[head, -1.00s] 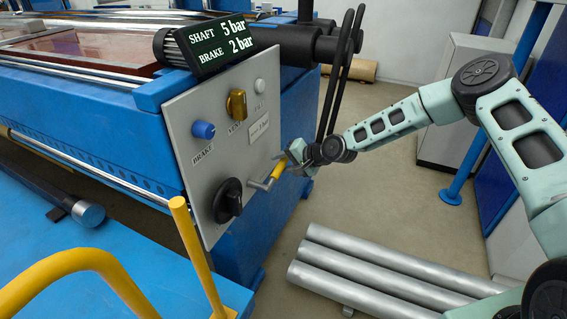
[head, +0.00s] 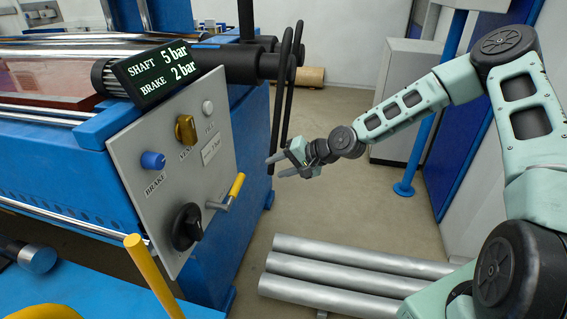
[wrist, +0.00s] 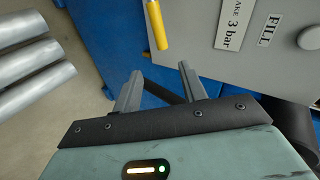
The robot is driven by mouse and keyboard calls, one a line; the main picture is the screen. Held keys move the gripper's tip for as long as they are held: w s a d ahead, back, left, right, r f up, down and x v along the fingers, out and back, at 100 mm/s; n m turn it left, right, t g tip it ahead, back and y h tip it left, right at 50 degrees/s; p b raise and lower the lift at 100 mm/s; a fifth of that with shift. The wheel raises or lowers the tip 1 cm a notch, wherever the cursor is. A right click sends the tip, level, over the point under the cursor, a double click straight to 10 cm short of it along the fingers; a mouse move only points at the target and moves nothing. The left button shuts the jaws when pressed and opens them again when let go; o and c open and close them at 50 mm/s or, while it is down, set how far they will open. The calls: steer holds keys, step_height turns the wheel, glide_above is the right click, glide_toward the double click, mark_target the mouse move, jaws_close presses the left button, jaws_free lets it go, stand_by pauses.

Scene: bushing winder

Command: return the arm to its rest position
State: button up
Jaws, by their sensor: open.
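My gripper (head: 276,167) is open and empty in the head view. It hangs in the air to the right of the grey control panel (head: 150,135), apart from the yellow-handled lever (head: 236,188). My arm bends up to a high elbow and comes back down on the right side. In the wrist view the two fingers of my gripper (wrist: 158,90) stand apart with nothing between them. The yellow handle (wrist: 156,25) shows beyond the fingertips, not touched by them.
The panel carries a blue brake knob (head: 153,161), a brass valve knob (head: 186,129) and a black rotary knob (head: 187,227). A display (head: 160,72) reads shaft 5 bar, brake 2 bar. Several grey tubes (head: 330,265) lie on the floor below. A blue post (head: 428,120) stands behind my arm.

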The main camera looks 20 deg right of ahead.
steer(key=shift+s+d+r, duration=0.3)
steer(key=shift+s+d, duration=0.05)
stand_by(0.3)
steer(key=s+a+r+n+g+h, duration=0.1)
steer(key=s+a+n+g+h, duration=0.15)
steer(key=s+a+n, duration=0.35)
steer(key=s+a+r+n+g+h, duration=0.15)
steer(key=s+a+g, duration=0.25)
steer(key=s, duration=0.5)
steer(key=s+r+n+g+h, duration=0.1)
steer(key=s+r+n+h, duration=0.15)
steer(key=s+r, duration=0.6)
steer(key=s+r+n+h, duration=0.1)
steer(key=s+r+n, duration=0.25)
steer(key=s, duration=1.05)
step_height(320, 180, up, 16)
steer(key=p, duration=1.7)
steer(key=shift+w+a+r, duration=0.2)
steer(key=shift+w+a, duration=0.15)
steer(key=shift+a, duration=0.05)
